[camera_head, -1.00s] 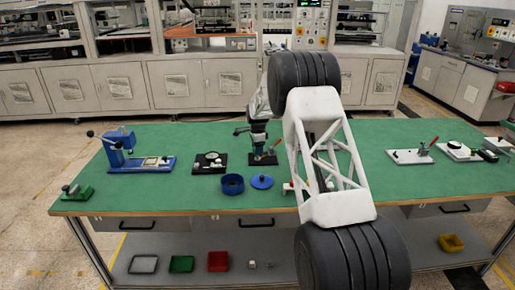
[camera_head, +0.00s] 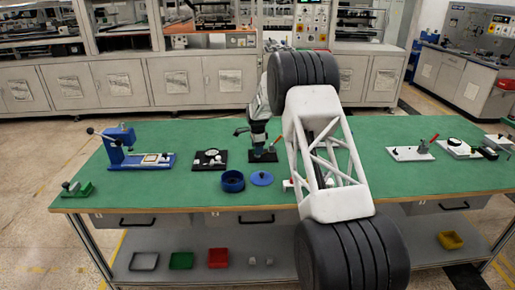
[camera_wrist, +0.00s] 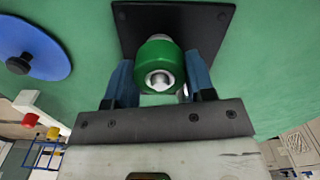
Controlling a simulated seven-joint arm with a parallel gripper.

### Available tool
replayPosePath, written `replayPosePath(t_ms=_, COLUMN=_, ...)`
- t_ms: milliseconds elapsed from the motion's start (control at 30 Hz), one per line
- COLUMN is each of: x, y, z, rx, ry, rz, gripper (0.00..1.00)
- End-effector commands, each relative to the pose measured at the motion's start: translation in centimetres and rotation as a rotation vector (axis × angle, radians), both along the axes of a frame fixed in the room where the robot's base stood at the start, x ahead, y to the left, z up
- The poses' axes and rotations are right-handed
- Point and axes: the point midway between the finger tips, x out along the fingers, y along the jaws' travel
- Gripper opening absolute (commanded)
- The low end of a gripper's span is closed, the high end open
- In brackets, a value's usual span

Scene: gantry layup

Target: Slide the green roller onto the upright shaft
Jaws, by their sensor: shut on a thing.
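The green roller (camera_wrist: 154,54) is between the two blue fingers of my gripper (camera_wrist: 160,88) in the wrist view, and the gripper is shut on it. A shiny metal round shows in the roller's near end; I cannot tell whether it is the shaft's tip or the bore. A dark square base plate (camera_wrist: 128,30) lies beyond the roller. The upright shaft is not clearly visible, so I cannot tell whether the roller is around it. In the head view my gripper is small and dark above a black base (camera_head: 257,158), and the roller cannot be made out.
A blue disc with a dark knob (camera_wrist: 45,52) lies left of the plate; it also shows in the head view (camera_head: 262,179), beside a blue round container (camera_head: 232,183). A black-based fixture (camera_head: 209,160) stands left of my gripper. Green tabletop (camera_head: 420,185) is clear toward the front right.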

Motion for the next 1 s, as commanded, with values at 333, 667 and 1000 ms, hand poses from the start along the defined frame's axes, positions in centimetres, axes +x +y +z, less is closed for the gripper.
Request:
replayPosePath(t_ms=333, x=0.0, y=0.0, z=-0.6, rx=0.000, ry=0.000, rz=0.000, gripper=0.26)
replayPosePath(t_ms=667, x=0.0, y=0.0, z=-1.2, rx=0.000, ry=0.000, rz=0.000, gripper=0.26)
replayPosePath(t_ms=1000, x=0.0, y=0.0, z=-1.3, rx=0.000, ry=0.000, rz=0.000, gripper=0.79)
